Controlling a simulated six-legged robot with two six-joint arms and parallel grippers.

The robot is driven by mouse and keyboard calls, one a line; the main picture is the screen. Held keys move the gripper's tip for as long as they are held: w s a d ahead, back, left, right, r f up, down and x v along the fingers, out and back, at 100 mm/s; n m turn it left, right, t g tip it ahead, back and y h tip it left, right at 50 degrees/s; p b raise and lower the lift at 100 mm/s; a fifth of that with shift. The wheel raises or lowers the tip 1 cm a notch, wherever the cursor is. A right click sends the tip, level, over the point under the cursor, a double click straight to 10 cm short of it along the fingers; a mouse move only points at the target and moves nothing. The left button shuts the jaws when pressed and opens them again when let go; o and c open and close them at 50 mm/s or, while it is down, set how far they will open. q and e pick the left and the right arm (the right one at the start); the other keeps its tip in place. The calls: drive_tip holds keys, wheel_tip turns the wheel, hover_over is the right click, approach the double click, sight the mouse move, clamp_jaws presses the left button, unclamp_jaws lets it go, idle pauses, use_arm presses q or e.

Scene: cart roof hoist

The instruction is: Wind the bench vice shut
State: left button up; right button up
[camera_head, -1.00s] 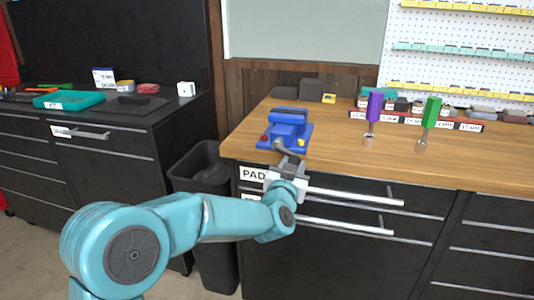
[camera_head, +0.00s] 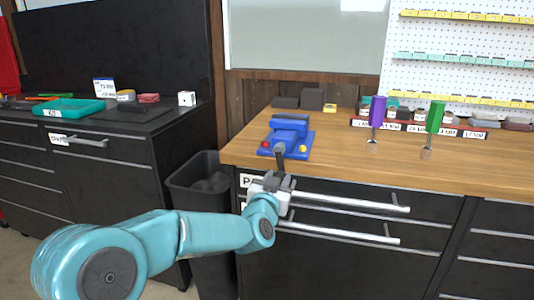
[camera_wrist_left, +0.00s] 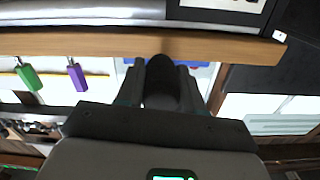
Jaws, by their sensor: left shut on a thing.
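The blue bench vice (camera_head: 289,135) stands at the left front corner of the wooden bench, with a red and a yellow knob on its front. Its dark crank handle (camera_head: 282,160) hangs down in front, over the bench edge. My left gripper (camera_head: 273,182) is shut on the lower end of the crank handle, just in front of the top drawer. In the left wrist view, a dark round grip (camera_wrist_left: 162,82) sits between the fingers, and a bit of blue vice (camera_wrist_left: 196,64) shows behind. The gap between the vice jaws is hard to make out. My right gripper is out of view.
Drawer handles (camera_head: 350,202) stick out just right of my left gripper. A purple-handled tool (camera_head: 377,111) and a green-handled tool (camera_head: 435,117) stand on the bench. A black bin (camera_head: 198,183) stands left of the bench. The front middle of the bench top is clear.

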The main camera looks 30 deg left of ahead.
use_arm(q)
drive_tip(key=a, duration=0.2)
drive_tip(key=a+r+b, duration=0.1)
drive_tip(key=shift+s, duration=0.3)
drive_tip(key=a, duration=0.1)
drive_tip(key=a+r, duration=0.1)
drive_tip(key=shift+s+a+r, duration=0.3)
drive_tip(key=shift+s, duration=0.05)
drive_tip(key=r, duration=0.1)
drive_tip(key=a+r+p, duration=0.1)
drive_tip(key=r, duration=0.1)
drive_tip(key=shift+s+p, duration=0.1)
drive_tip(key=shift+p, duration=0.2)
